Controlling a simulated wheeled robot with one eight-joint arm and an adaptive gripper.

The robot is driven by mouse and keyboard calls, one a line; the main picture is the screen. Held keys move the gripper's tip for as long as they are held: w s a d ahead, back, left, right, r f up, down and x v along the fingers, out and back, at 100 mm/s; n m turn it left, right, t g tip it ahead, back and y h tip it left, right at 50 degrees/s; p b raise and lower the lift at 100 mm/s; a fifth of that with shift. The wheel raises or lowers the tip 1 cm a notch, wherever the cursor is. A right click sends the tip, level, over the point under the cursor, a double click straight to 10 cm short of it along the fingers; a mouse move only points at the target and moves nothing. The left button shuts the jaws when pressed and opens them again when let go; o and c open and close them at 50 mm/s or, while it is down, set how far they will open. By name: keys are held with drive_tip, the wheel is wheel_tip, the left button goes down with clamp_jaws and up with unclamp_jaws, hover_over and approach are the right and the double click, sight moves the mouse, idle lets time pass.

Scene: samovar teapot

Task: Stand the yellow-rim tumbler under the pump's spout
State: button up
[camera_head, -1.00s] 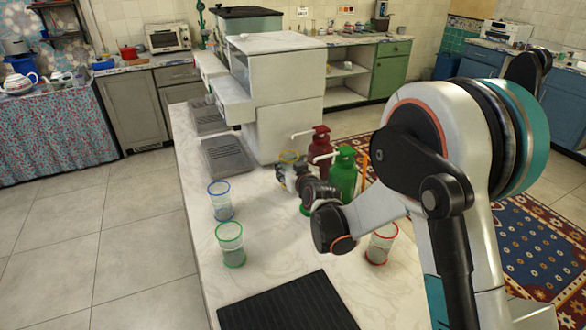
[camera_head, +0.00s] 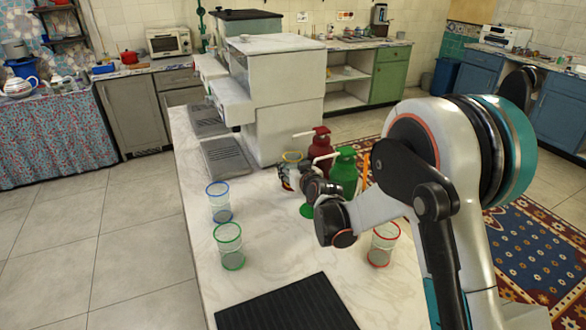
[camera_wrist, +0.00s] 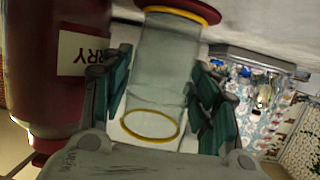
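The yellow-rim tumbler (camera_head: 292,157) is a clear, ribbed glass, upright beside the dark red pump bottle (camera_head: 319,150) in the head view. The bottle's white spout (camera_head: 303,133) is above the tumbler's rim. In the wrist view, which is upside down, the tumbler (camera_wrist: 162,75) is between the teal finger pads of my gripper (camera_wrist: 160,95), which look shut on it. Its base is at a red disc (camera_wrist: 208,8); I cannot tell whether it touches. The red bottle (camera_wrist: 40,75) is close beside my gripper. In the head view my gripper (camera_head: 289,177) is partly hidden by my wrist.
A green pump bottle (camera_head: 344,172) with a green disc (camera_head: 307,209) is close to my wrist. Blue-rim (camera_head: 219,203), green-rim (camera_head: 230,247) and red-rim (camera_head: 383,246) tumblers stand on the counter. A black mat (camera_head: 287,308) is in front, a white machine (camera_head: 285,110) behind.

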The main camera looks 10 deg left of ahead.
drive_tip(key=shift+s+r, duration=0.1)
drive_tip(key=shift+r, duration=0.05)
drive_tip(key=p+v, duration=0.4)
drive_tip(key=v, duration=0.8)
drive_tip(key=shift+c, duration=0.6)
idle(0.4)
